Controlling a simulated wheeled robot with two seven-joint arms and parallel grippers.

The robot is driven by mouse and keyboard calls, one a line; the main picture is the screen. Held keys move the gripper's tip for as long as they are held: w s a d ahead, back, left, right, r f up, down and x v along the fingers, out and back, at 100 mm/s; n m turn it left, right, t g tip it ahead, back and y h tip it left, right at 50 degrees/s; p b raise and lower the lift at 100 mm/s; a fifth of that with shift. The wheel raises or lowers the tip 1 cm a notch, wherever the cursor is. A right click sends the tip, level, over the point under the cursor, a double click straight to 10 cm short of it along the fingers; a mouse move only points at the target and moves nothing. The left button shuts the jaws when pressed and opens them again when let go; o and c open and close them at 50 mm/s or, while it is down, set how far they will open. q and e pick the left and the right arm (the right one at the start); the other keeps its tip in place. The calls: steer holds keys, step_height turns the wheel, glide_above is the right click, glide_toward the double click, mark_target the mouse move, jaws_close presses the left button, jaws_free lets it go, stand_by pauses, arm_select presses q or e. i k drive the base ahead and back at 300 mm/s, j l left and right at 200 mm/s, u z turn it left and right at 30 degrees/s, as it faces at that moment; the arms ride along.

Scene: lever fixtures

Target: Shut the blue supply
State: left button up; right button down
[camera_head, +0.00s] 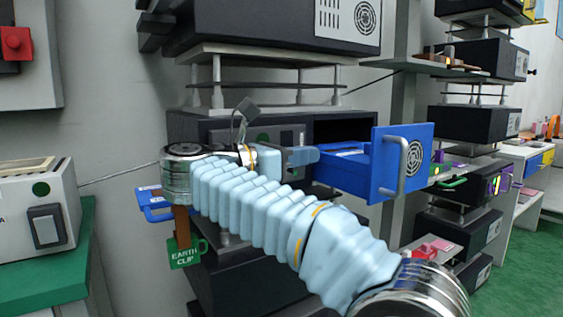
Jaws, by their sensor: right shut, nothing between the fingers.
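A blue drawer-like unit (345,170) stands pulled out of a dark housing (352,118) at the centre. Its blue front has a grey vertical bar handle (402,168) and a round black vent grille. My right arm crosses in front of the housing from the lower right. My right gripper (312,155) is shut and empty, with its light blue fingertips pointing right, beside the left end of the blue unit. I cannot tell whether they touch it. The arm hides part of the housing's face. My left gripper is not in view.
A green "EARTH CLIP" tag (187,254) and a blue piece (153,202) are left of the arm. A grey box with a dark rocker switch (46,226) stands on a green bench at left. More dark housings (478,122) are stacked at right. Green floor shows at lower right.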

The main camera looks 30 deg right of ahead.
mark_target(396, 164)
steer(key=k, duration=1)
